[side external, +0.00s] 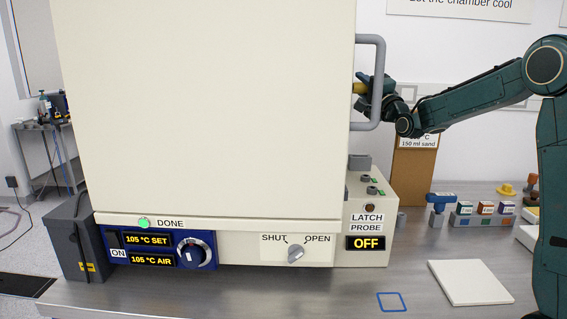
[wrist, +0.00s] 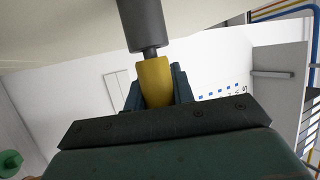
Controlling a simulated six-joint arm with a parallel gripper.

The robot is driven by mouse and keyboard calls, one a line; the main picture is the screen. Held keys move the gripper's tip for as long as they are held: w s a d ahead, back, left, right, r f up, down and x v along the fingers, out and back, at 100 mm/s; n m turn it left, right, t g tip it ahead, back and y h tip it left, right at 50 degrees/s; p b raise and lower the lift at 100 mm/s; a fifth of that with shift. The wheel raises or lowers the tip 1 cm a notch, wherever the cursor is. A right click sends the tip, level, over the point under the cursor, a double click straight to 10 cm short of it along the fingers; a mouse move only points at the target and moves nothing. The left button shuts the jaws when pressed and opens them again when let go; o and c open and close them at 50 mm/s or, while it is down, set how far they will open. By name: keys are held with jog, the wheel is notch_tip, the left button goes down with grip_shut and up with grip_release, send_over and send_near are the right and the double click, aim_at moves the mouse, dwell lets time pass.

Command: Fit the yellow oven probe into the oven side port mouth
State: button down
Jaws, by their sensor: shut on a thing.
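My gripper (wrist: 158,88) is shut on the yellow oven probe (wrist: 155,78), which sits between the two jaws in the wrist view. A thin grey stem runs from its far end to a wider dark grey cylinder (wrist: 142,25) beside the cream oven wall. I cannot tell whether this cylinder is the port mouth or part of the probe. In the side view my gripper (side external: 364,87) is beside the oven's right side (side external: 215,110). The port mouth is not clearly visible there.
The grey door handle (side external: 379,85) stands in front of my gripper in the side view. Below is the latch and probe panel (side external: 367,222), reading OFF. A brown board (side external: 414,175) stands behind. A white slab (side external: 470,282) lies on the bench.

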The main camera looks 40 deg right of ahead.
jog(key=shift+w+a, duration=0.25)
jog(key=c, duration=1.1)
grip_release()
jog(key=shift+s, duration=0.15)
jog(key=v, duration=1.3)
jog(key=shift+s, duration=0.25)
jog(key=shift+a, duration=0.15)
